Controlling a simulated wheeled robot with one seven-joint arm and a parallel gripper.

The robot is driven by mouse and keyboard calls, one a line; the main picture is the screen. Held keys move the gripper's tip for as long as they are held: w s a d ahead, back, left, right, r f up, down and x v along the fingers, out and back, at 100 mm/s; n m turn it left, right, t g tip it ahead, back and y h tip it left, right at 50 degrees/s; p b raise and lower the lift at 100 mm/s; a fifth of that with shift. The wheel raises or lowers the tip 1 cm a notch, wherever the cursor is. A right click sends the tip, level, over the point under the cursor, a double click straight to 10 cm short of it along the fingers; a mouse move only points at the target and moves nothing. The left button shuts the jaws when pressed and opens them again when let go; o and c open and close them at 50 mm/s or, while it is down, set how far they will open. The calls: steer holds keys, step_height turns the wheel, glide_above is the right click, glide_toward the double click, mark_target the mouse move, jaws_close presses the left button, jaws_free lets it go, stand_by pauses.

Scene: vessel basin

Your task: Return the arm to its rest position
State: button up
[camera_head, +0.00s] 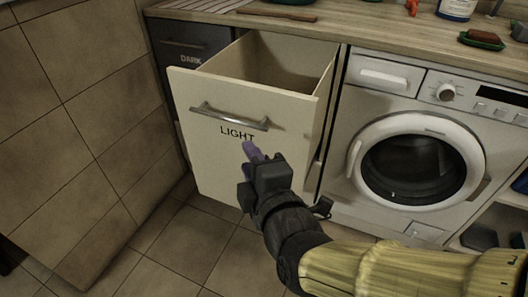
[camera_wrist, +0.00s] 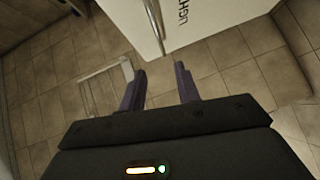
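My gripper (camera_head: 252,152) is in front of the pulled-out drawer marked LIGHT, just below its handle in the head view. In the wrist view my gripper (camera_wrist: 162,88) has its two purple fingers apart with nothing between them, above floor tiles. The cream LIGHT drawer (camera_head: 215,165) is open, and the part of its inside that shows looks empty. Its metal handle (camera_head: 230,117) is free of the fingers. In the wrist view the drawer front (camera_wrist: 205,15) and handle (camera_wrist: 154,20) are at the top. My arm reaches in from the lower right of the head view.
A dark drawer marked DARK (camera_head: 185,45) is shut at the left. A washing machine (camera_head: 420,150) with its round door closed stands at the right. The wooden counter (camera_head: 350,25) above holds a bottle (camera_head: 457,8) and a sponge on a dish (camera_head: 482,39). Tiled floor (camera_head: 165,250) is clear at lower left.

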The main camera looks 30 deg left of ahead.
steer(key=shift+w, duration=0.1)
stand_by(0.5)
steer(key=w+d+f+m+g+h+p, duration=0.1)
steer(key=w+d+f+m+h, duration=0.35)
steer(key=d+m, duration=0.2)
steer(key=w+d+f+m+g+h+p, duration=0.1)
steer(key=w+d+f+m+h, duration=0.2)
steer(key=w+d+f+m, duration=0.4)
steer(key=s+d+f+m+g+h+p, duration=0.1)
steer(key=s+d+f+m+g+h, duration=0.15)
steer(key=d+m, duration=0.65)
steer(key=s+d+f+m+g+h+p, duration=0.1)
steer(key=s+d+f+m+g+h, duration=0.2)
steer(key=d, duration=1.1)
step_height(320, 180, up, 39)
steer(key=w+p, duration=0.1)
steer(key=p, duration=3.7)
steer(key=shift+a+m, duration=0.35)
steer(key=shift+m, duration=0.1)
steer(key=shift+g, duration=0.25)
